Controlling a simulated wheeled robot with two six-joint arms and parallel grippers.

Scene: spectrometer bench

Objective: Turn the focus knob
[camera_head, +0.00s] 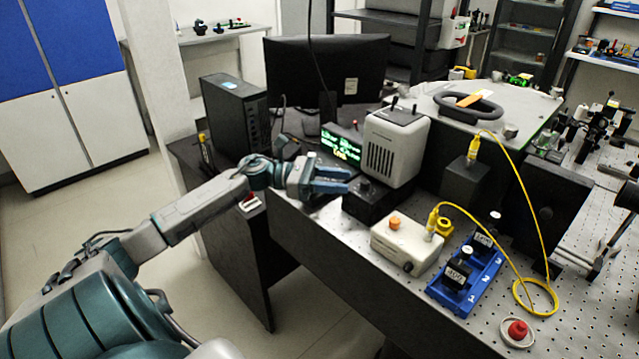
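A black box (371,206) stands at the bench's left edge, below a light grey vented unit (397,146). A dark round knob (366,186) shows on the black box; no label on it can be read, but it looks like the focus knob. My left gripper (348,180) reaches in from the left with its two teal fingers apart and nothing seen between them. Its fingertips point right at the knob, a short way from it; whether they touch cannot be told. My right gripper is not in view.
A white box (407,246) with an orange cap and a small dark knob stands in front. A blue numbered tray (466,283), a yellow fibre cable (524,185) and a red button (517,330) lie to the right. A lit green display (341,146) stands behind the gripper.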

